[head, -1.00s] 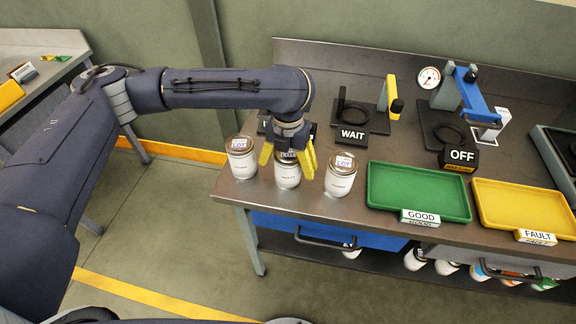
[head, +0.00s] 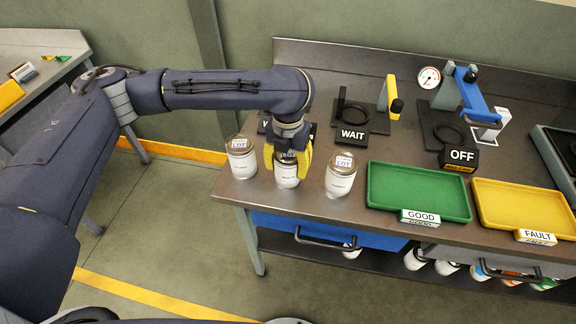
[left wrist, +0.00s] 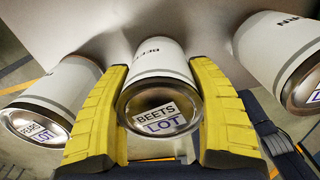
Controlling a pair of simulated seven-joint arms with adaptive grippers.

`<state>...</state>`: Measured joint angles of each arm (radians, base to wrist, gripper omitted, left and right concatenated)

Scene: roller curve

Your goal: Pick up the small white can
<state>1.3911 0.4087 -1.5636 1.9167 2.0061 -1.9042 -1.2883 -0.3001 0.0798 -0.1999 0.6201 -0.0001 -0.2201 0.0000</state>
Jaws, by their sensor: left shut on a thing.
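Three small white cans with metal lids stand in a row at the left front of the steel table. My left gripper (head: 287,164) is over the middle can (head: 287,179), with its yellow fingers shut on both sides of it. In the left wrist view this can (left wrist: 158,62) sits between the fingers, and its lid label reads BEETS LOT. The left can (head: 241,160) and the right can (head: 340,177) stand free on either side. In the left wrist view one neighbour's lid (left wrist: 40,128) reads PEARS LOT. My right gripper is not in view.
A green GOOD tray (head: 418,167) and a yellow FAULT tray (head: 525,185) lie empty to the right. Behind are a WAIT sign (head: 352,135) by a dark stand and an OFF sign (head: 459,157) by a gauge device. More cans show on a shelf below.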

